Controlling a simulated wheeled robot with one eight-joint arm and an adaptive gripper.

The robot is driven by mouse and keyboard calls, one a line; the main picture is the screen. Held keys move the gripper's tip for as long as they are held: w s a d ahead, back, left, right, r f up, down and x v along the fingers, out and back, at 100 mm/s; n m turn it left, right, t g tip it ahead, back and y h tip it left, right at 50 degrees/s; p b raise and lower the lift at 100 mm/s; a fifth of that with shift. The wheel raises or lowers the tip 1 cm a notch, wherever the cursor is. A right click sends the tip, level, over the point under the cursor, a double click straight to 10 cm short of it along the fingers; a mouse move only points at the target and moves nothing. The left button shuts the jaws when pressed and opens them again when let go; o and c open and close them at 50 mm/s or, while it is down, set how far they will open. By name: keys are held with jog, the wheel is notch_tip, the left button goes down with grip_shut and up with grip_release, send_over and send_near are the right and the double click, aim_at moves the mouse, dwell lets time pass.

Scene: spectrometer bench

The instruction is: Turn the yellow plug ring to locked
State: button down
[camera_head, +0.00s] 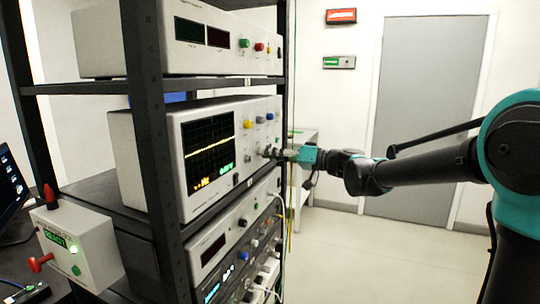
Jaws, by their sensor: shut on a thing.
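The oscilloscope (150,160) stands on the middle shelf of the black rack, its lit screen (208,150) showing a yellow trace. A small yellow round part (248,124) is on the upper part of its front panel, beside blue and other knobs. I cannot tell whether this is the plug ring. My gripper (270,153) reaches in from the right, at the lower right of that panel and below the yellow part. It is shut on a small part there, which the fingers mostly hide. I cannot make out its colour or any lock mark.
Another instrument (215,35) sits above and more units (235,235) with cables below. A rack post (150,120) stands in front of the oscilloscope's left side. The floor (390,250) at right is clear.

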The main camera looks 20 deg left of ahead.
jog(key=m, duration=0.6)
jog(key=shift+m, duration=0.3)
dwell(0.5)
jog(key=c, duration=1.4)
grip_release()
jog(key=shift+o, duration=0.2)
jog(key=shift+d, duration=0.1)
jog(key=s+d, duration=0.1)
jog(key=d, duration=1)
jog(key=shift+d, duration=0.4)
